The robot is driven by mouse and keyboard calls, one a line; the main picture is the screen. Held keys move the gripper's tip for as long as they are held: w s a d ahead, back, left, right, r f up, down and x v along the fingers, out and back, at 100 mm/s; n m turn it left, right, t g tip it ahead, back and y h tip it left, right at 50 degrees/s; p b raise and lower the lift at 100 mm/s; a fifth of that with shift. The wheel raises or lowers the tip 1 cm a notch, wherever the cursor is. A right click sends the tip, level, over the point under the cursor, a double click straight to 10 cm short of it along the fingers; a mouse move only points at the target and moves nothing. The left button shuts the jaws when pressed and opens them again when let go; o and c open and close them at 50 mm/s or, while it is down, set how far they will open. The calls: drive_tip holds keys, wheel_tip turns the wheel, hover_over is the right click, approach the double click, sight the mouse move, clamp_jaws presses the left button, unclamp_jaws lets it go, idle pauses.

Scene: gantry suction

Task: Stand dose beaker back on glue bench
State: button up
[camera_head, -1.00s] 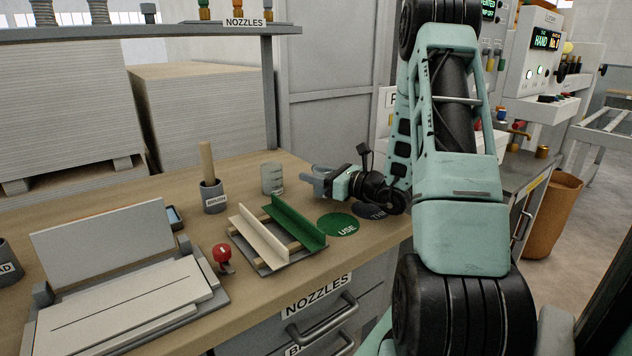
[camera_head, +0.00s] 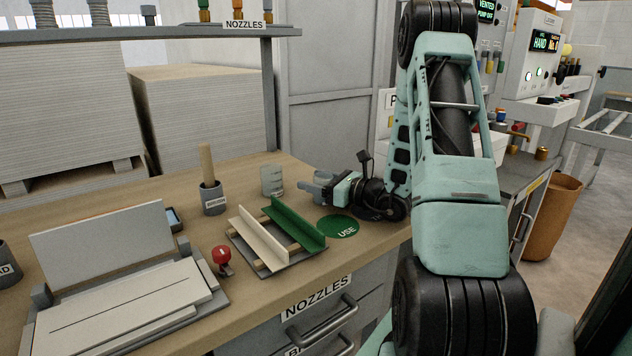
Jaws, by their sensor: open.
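The dose beaker (camera_head: 272,180), a small grey translucent cup with markings, stands upright on the wooden glue bench (camera_head: 130,318), towards its back edge. My gripper (camera_head: 308,187) is low over the bench just right of the beaker, with its fingers pointing left towards it. The fingers are open and empty, and a small gap shows between them and the beaker. My wrist hides part of the bench's right end.
A rack with a green and a cream angle strip (camera_head: 292,222) lies in front of the beaker. A brush pot (camera_head: 212,197) stands to its left. A green USE disc (camera_head: 338,226) lies below my gripper. A red knob (camera_head: 222,255) stands nearer the front.

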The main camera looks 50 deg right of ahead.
drive_tip(key=s, duration=0.4)
drive_tip(key=s+d, duration=0.1)
drive_tip(key=s, duration=0.2)
drive_tip(key=s+d, duration=0.1)
drive_tip(key=s, duration=0.3)
drive_tip(key=shift+s+b, duration=0.35)
